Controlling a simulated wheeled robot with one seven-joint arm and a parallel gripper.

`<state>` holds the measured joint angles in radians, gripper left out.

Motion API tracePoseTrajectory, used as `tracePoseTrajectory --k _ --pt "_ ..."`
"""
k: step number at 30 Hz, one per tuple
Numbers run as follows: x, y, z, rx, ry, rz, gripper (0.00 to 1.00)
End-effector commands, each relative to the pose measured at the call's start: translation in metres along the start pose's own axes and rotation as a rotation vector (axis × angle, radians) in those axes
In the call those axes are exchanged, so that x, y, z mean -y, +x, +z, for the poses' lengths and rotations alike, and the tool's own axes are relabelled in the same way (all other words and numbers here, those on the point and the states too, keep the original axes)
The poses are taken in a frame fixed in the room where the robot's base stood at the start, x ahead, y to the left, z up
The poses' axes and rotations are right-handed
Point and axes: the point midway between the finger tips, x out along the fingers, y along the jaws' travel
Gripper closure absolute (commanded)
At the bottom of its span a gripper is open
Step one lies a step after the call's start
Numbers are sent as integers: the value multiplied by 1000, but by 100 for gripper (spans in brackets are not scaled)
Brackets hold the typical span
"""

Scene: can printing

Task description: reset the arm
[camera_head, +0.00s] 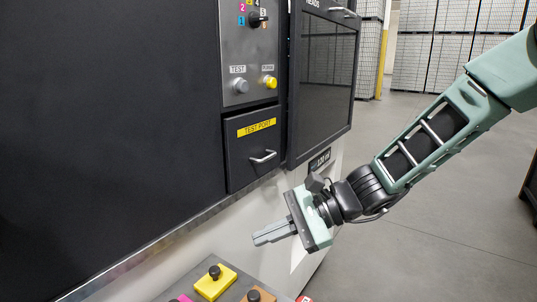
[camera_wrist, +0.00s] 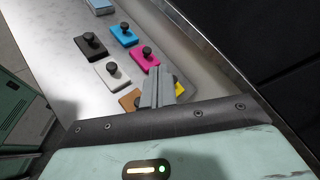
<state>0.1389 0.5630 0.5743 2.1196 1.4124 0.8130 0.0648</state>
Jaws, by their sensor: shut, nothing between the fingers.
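My gripper (camera_head: 273,234) is shut and empty, held in the air in front of the machine's lower white front. Its grey fingers lie together and point left in the head view. In the wrist view my gripper (camera_wrist: 158,76) hangs over the near end of a grey shelf (camera_wrist: 62,58), hiding part of a yellow block (camera_wrist: 181,88) and an orange-brown block (camera_wrist: 129,100). My green arm reaches in from the upper right of the head view.
The machine has a TEST PORT drawer (camera_head: 252,148), knobs above it, and a dark window door (camera_head: 327,80). Blocks with black knobs stand on the shelf: black (camera_wrist: 90,46), blue (camera_wrist: 123,36), pink (camera_wrist: 145,60) and white (camera_wrist: 112,74). Open floor (camera_head: 440,225) lies right.

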Motion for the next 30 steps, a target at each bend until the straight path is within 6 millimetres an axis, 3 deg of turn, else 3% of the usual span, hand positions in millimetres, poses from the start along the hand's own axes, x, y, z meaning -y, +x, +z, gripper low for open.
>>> tracePoseTrajectory --k 1,6,9,12,19,30 --pt "-32 6 20 -31 -129 127 100" --pt "-125 -6 52 -122 -546 513 100" --pt "-167 -28 59 -167 -797 719 100" --pt "-196 -53 61 -204 -1029 897 100" --pt "-222 -94 59 -254 -1372 1137 100" --pt "-224 -101 58 -260 -1431 1176 100"
